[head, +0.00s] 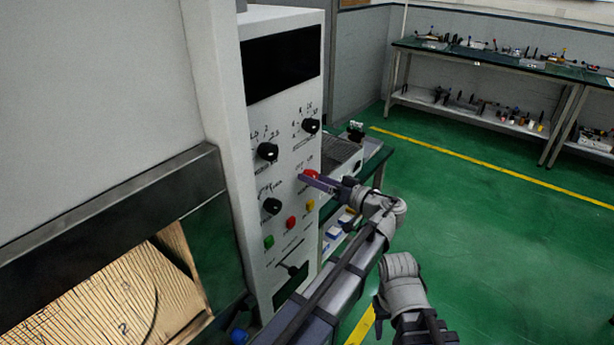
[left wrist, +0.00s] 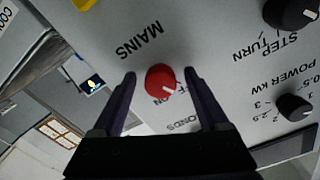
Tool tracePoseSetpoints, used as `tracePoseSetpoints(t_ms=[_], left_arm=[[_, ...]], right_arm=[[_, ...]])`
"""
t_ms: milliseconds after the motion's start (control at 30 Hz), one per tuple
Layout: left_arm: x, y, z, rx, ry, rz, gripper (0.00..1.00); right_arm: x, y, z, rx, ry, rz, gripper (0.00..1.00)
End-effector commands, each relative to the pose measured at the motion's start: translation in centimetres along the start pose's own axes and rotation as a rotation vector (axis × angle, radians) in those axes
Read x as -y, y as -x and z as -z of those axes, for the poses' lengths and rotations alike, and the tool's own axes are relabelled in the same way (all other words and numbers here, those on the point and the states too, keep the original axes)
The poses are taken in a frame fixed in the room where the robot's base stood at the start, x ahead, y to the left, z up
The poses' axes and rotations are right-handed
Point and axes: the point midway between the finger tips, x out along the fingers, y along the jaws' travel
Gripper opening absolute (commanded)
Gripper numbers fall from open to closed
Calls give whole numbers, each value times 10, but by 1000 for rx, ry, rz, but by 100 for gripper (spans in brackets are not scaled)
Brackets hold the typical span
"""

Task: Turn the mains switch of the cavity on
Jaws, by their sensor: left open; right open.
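The mains switch is a red round knob (head: 311,174) on the white control panel (head: 290,160); it also shows in the left wrist view (left wrist: 160,78), under an upside-down "MAINS" label. Its white pointer mark faces the lower right there, near the "ON" and "OFF" lettering; I cannot tell which it points to. My left gripper (head: 306,180) is open at the knob. In the left wrist view its two fingers (left wrist: 160,74) stand on either side of the knob, with panel visible between finger and knob. Part of my right arm shows at lower right; its fingers are not visible.
Black knobs (head: 268,152), a red button (head: 291,223), yellow (head: 310,205) and green (head: 268,242) buttons sit close around on the panel. The open cavity (head: 120,300) lies to the left. A bench with equipment (head: 345,152) stands behind the panel. Green floor at right is clear.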

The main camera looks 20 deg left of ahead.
Motion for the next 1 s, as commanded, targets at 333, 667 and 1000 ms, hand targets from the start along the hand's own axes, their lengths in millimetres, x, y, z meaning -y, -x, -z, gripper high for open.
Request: tracePoseSetpoints(t_ms=[333, 667, 1000], left_arm=[[0, 0, 0, 0, 0, 0, 57], [0, 0, 0, 0, 0, 0, 20], [0, 0, 0, 0, -2, 0, 0]], right_arm=[[0, 0, 0, 0, 0, 0, 50], [0, 0, 0, 0, 0, 0, 50], [0, 0, 0, 0, 0, 0, 50]])
